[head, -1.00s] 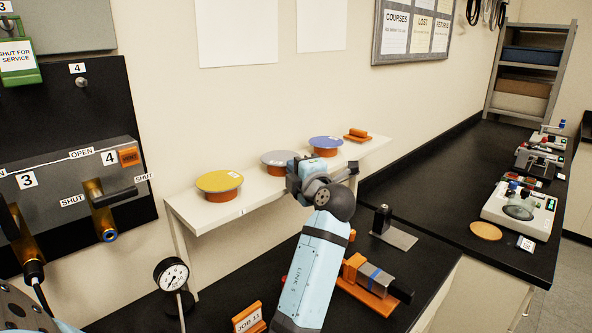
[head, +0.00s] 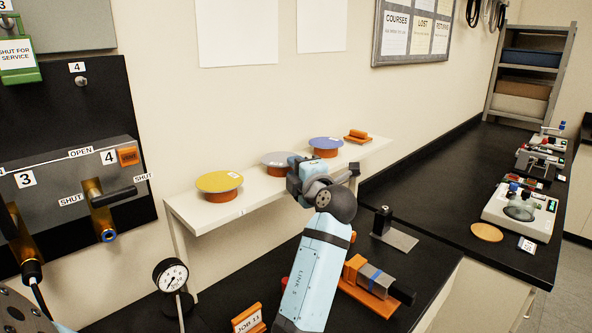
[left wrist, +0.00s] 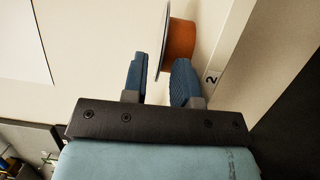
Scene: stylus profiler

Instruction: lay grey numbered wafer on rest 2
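In the left wrist view the two blue fingers (left wrist: 158,62) are apart, one on each side of the wafer's thin edge (left wrist: 162,42), with visible gaps. The orange rest (left wrist: 181,40) is beside the label 2 (left wrist: 211,78) on the shelf edge. The wafer's number cannot be read. My right gripper is not in view.
A yellow wafer (head: 219,181) and a blue wafer (head: 326,142) lie on the rests to either side. The valve panel (head: 75,180) and a dial gauge (head: 171,274) stand at left.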

